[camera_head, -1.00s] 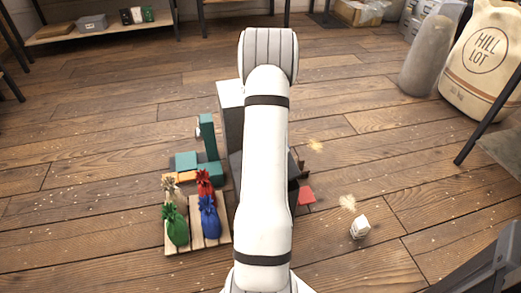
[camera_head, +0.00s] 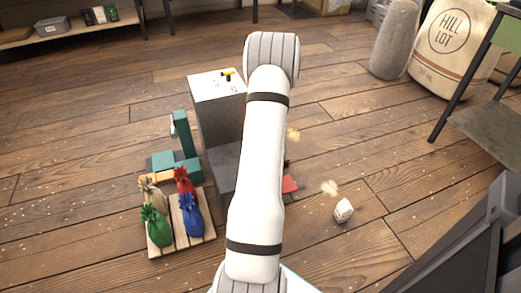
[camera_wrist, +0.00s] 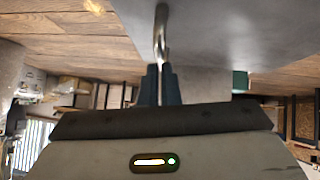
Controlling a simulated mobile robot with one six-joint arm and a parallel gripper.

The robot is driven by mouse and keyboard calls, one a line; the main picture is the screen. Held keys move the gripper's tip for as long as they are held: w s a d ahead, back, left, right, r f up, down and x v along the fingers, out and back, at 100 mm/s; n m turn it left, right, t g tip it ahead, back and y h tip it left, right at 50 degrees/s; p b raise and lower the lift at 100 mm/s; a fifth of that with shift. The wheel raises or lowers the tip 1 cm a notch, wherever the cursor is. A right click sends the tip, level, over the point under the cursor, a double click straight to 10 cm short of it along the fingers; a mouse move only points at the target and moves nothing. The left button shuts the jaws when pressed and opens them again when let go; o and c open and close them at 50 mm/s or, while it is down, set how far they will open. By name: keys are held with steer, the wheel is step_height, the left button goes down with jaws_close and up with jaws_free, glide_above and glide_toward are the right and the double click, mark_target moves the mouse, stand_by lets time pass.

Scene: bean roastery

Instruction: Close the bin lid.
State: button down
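A box-shaped bin (camera_head: 219,118) with pale top and grey sides stands on the floor, partly hidden behind my arm in the head view. A flat grey panel (camera_head: 224,168), apparently its lid, shows low at its front beside my arm. In the wrist view a smooth grey surface (camera_wrist: 235,30), likely this lid, fills the upper part. A curved metal handle (camera_wrist: 161,35) stands out from it. My gripper (camera_wrist: 163,75) has its dark fingers close together around the handle's end and appears shut on it. The head view hides my gripper behind the arm.
Left of the bin are a teal device (camera_head: 184,135) and a wooden pallet (camera_head: 178,240) with several small coloured sacks. A small white block (camera_head: 343,210) lies on the floor to the right. A large sack (camera_head: 452,40) and a table (camera_head: 490,125) stand far right.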

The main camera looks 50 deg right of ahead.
steer(key=shift+a+f, duration=0.1)
steer(key=shift+f, duration=0.1)
steer(key=w+r+p+v, duration=0.2)
steer(key=p+v, duration=0.3)
steer(key=v, duration=0.8)
steer(key=shift+d+p, duration=0.4)
steer(key=shift+r, duration=0.15)
